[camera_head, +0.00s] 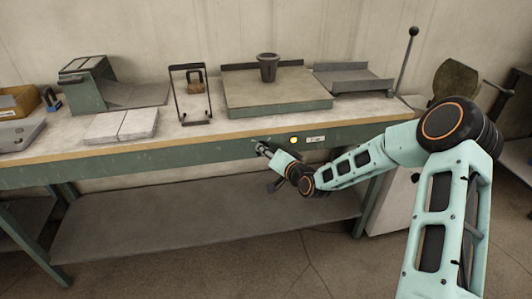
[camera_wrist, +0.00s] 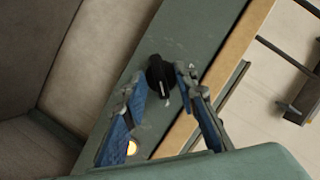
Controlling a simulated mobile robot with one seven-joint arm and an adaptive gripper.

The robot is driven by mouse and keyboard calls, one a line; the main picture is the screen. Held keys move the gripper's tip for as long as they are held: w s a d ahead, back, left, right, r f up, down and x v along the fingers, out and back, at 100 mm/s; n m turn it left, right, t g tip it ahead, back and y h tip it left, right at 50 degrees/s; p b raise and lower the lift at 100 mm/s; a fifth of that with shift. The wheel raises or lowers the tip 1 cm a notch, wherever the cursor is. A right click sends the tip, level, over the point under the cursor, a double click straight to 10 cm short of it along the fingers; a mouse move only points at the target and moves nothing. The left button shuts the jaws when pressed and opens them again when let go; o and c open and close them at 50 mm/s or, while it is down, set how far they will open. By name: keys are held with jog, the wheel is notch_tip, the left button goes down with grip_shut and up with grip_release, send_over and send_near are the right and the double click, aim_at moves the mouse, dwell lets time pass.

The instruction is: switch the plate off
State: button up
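A flat green-grey plate (camera_head: 238,108) lies on the bench, with a dark grey cup (camera_head: 267,69) standing on it. On the bench's green front panel, a round lamp (camera_head: 293,140) glows yellow; it also shows lit in the wrist view (camera_wrist: 131,148). A black knob (camera_wrist: 158,74) sits on the panel in the wrist view. My gripper (camera_wrist: 160,80) is open, with its two blue-grey fingers on either side of the knob. I cannot tell whether a finger touches it. In the head view my gripper (camera_head: 263,150) is at the panel, left of the lamp, and hides the knob.
A pale label (camera_head: 315,139) is right of the lamp. A black wire frame (camera_head: 177,97), pale slabs (camera_head: 121,125) and a green stand (camera_head: 88,88) are on the bench's left. A grey tray (camera_head: 352,80) and upright lever (camera_head: 403,62) are at the right.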

grip_shut()
jog(key=shift+n, duration=0.3)
jog(key=shift+s+a+n+t+h+b, duration=0.1)
jog(key=shift+a+n+t+h+b, duration=0.2)
jog(key=shift+n+h+b, duration=0.95)
jog(key=shift+s+a+n+t+h+b, duration=0.1)
jog(key=shift+n+t+h+b, duration=0.35)
jog(key=shift+n+h, duration=1.55)
jog(key=shift+a+n+t+h+b, duration=0.3)
jog(key=shift+n+h+b, duration=0.4)
jog(key=shift+n, duration=1.85)
jog(key=shift+d, duration=0.15)
